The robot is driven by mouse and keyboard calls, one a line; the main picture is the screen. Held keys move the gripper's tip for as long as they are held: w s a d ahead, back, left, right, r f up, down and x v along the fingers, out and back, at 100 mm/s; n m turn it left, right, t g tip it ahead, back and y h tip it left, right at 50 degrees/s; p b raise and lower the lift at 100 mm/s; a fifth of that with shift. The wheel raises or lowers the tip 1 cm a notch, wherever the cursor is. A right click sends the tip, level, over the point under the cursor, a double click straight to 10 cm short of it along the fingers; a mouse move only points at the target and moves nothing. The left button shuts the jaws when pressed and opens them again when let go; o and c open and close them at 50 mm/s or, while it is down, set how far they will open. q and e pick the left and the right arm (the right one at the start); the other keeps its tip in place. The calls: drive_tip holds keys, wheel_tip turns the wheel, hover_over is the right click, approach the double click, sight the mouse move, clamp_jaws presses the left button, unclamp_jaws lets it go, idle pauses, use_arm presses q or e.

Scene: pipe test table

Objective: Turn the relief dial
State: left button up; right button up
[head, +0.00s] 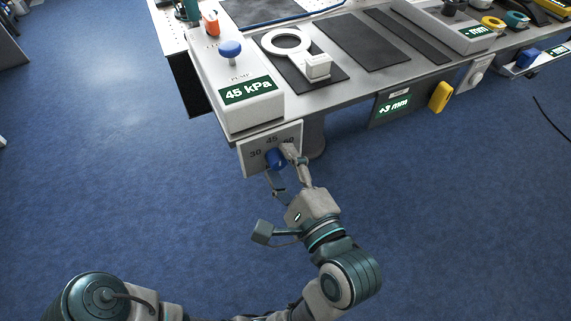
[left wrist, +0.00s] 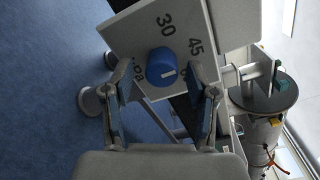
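The relief dial (head: 275,158) is a blue round knob on a pale panel (head: 247,168) marked 30, 45 and 60, below the pump box. In the left wrist view the dial (left wrist: 161,67) faces me with a short white mark at its right side, toward the 45. My left gripper (head: 284,171) is at the panel. Its two fingers are apart, one on each side of the dial in the left wrist view (left wrist: 162,82), with gaps showing; I cannot tell how deep the dial sits between them. My right gripper is not in view.
The pump box (head: 212,75) reads 45 kPa and has a blue knob (head: 230,49) on top. The table (head: 300,103) holds a white ring (head: 285,40) and dark mats. A yellow block (head: 440,97) hangs at its front edge. The blue floor in front is clear.

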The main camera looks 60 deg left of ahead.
use_arm(q)
drive_tip(key=d, duration=1.2)
drive_tip(key=shift+s, duration=0.35)
